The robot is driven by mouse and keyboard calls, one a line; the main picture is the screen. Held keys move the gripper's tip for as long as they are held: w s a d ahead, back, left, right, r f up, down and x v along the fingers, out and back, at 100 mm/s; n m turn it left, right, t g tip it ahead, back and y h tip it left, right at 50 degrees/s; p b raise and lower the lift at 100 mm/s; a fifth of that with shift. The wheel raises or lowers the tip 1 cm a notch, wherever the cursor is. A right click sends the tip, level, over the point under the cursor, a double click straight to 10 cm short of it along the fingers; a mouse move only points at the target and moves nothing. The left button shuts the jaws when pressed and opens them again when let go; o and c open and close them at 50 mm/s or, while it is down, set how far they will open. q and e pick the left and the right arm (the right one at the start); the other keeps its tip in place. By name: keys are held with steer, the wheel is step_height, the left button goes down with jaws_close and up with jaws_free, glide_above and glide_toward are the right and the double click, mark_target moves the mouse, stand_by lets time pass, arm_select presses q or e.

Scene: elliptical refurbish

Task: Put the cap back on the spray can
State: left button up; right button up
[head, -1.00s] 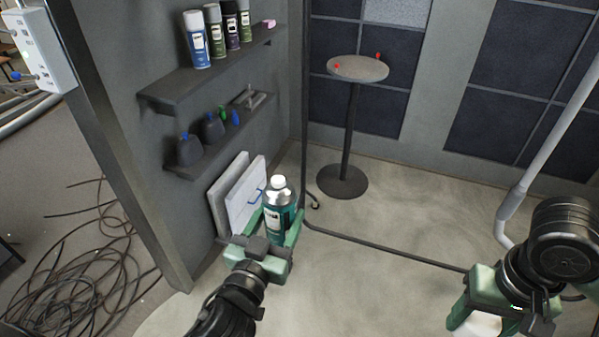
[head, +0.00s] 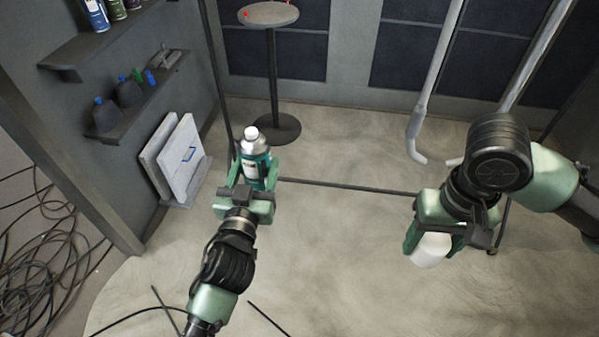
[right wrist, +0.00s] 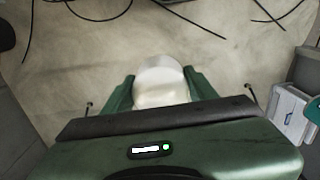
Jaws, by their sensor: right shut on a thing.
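The spray can (head: 254,163) is teal with a dark label, a silver shoulder and a white nozzle on top. It stands roughly upright in my left gripper (head: 256,180), whose fingers are closed around its body. My right gripper (head: 432,245) is at the right of the head view, well apart from the can, and points downward. It is shut on the white cap (head: 430,250), which hangs below its fingers. In the right wrist view the cap (right wrist: 160,82) sits between the two green fingers (right wrist: 160,92). The cap's inside is hidden.
A shelf (head: 128,98) with dark bottles is on the left wall, with another shelf (head: 85,50) of cans above. White panels (head: 180,160) lean below. A small round table (head: 268,15) stands at the back. Cables lie on the floor at left.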

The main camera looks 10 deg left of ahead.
steer(key=shift+d, duration=0.1)
steer(key=w+a+r, duration=0.3)
steer(key=w+a, duration=0.5)
step_height(320, 180, up, 13)
glide_above(251, 133)
steer(key=shift+w+a, duration=0.1)
steer(key=shift+w, duration=0.05)
steer(key=shift+f, duration=2.95)
steer(key=shift+f, duration=0.75)
